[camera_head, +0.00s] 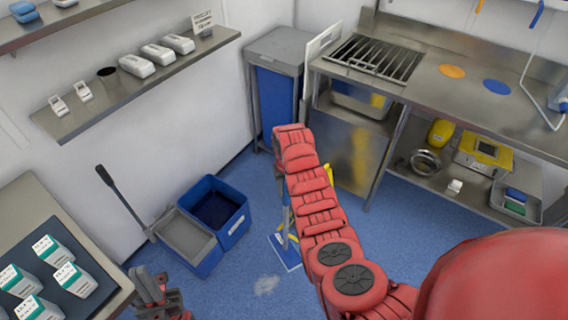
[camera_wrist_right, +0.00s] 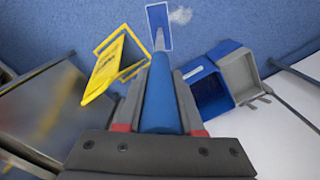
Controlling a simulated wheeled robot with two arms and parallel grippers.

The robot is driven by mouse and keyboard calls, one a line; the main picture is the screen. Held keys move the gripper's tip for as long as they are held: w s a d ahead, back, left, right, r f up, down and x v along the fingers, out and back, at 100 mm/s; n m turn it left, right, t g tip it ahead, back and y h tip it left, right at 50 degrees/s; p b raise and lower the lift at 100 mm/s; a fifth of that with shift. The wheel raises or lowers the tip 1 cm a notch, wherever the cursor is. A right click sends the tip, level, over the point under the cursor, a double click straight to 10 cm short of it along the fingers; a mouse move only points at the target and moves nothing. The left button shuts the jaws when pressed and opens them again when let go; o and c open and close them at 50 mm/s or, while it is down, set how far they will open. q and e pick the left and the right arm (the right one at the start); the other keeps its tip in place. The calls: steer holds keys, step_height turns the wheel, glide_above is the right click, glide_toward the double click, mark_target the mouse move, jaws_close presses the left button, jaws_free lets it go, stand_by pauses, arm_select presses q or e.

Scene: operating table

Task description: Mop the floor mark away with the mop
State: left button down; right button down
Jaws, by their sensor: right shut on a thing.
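The pale floor mark (camera_head: 266,285) lies on the blue floor; it also shows at the top of the right wrist view (camera_wrist_right: 181,16). The mop has a flat blue-and-white head (camera_head: 284,252), which is down at the floor close beside the mark, just off it. In the right wrist view my right gripper (camera_wrist_right: 154,90) is shut on the mop's blue handle (camera_wrist_right: 158,100), and the mop head (camera_wrist_right: 158,28) shows beyond. My red right arm hides that gripper and most of the handle in the head view. My left gripper (camera_head: 155,290) is low at the left, away from the mop; its opening is unclear.
A blue and grey mop bucket (camera_head: 213,205) stands left of the mop. A yellow floor sign (camera_wrist_right: 105,65) stands on the mop's other side. A steel counter (camera_head: 430,85) runs along the right, and a table with boxes (camera_head: 60,225) is at lower left.

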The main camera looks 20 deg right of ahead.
glide_toward(286, 220)
steer(key=s+a+f, duration=0.2)
steer(key=s+f, duration=0.2)
steer(key=s, duration=0.3)
steer(key=shift+a+f+m, duration=0.25)
steer(key=shift+m, duration=0.05)
steer(key=shift+s, duration=0.1)
step_height(286, 220, down, 4)
steer(key=b, duration=0.3)
